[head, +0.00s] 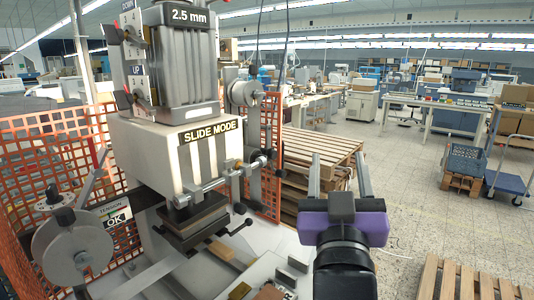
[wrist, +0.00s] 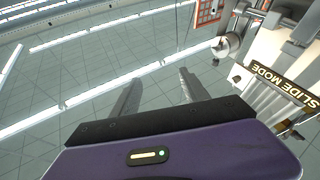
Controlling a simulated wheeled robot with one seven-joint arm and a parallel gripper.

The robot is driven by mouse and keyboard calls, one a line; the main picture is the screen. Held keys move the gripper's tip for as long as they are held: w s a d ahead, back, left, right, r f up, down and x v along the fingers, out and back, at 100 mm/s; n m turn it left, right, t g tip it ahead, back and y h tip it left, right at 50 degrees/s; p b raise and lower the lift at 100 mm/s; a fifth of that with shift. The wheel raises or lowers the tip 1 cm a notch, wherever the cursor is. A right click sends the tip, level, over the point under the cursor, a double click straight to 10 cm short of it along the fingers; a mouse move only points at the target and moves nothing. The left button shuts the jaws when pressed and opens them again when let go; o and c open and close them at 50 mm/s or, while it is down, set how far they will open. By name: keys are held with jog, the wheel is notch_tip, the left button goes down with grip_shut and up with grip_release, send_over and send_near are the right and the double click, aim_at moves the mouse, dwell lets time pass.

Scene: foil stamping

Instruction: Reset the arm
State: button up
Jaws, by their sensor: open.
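My gripper (head: 338,176) is purple and black with two grey fingers. In the head view it is raised at the lower middle, to the right of the stamping machine (head: 170,150). The fingers point up and stand apart with nothing between them. In the wrist view my gripper (wrist: 158,88) also shows its two fingers spread and empty, against the ceiling. The machine's body, marked "SLIDE MODE", shows upside down at the right of the wrist view (wrist: 285,85). My gripper appears apart from the machine.
Stacked wooden pallets (head: 315,148) stand behind my gripper, and another pallet (head: 468,280) lies at the lower right. Orange mesh fencing (head: 45,165) borders the machine. A blue crate (head: 466,159) and a blue cart (head: 515,185) stand at the right. Open floor (head: 410,210) shows right of my gripper.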

jog(key=s+f+n+y, duration=0.8)
jog(key=s+f+y, duration=0.2)
jog(key=s+f, duration=0.6)
jog(key=s+d+f+m+g+h, duration=0.3)
jog(key=s+f, duration=0.6)
jog(key=s, duration=0.3)
jog(key=s+d+f+m+g+h, duration=0.3)
jog(key=s+f, duration=0.6)
jog(key=s, duration=0.4)
jog(key=d+m+g, duration=0.1)
jog(key=d, duration=0.1)
jog(key=shift+d+f+m, duration=0.2)
jog(key=shift+d+m, duration=0.1)
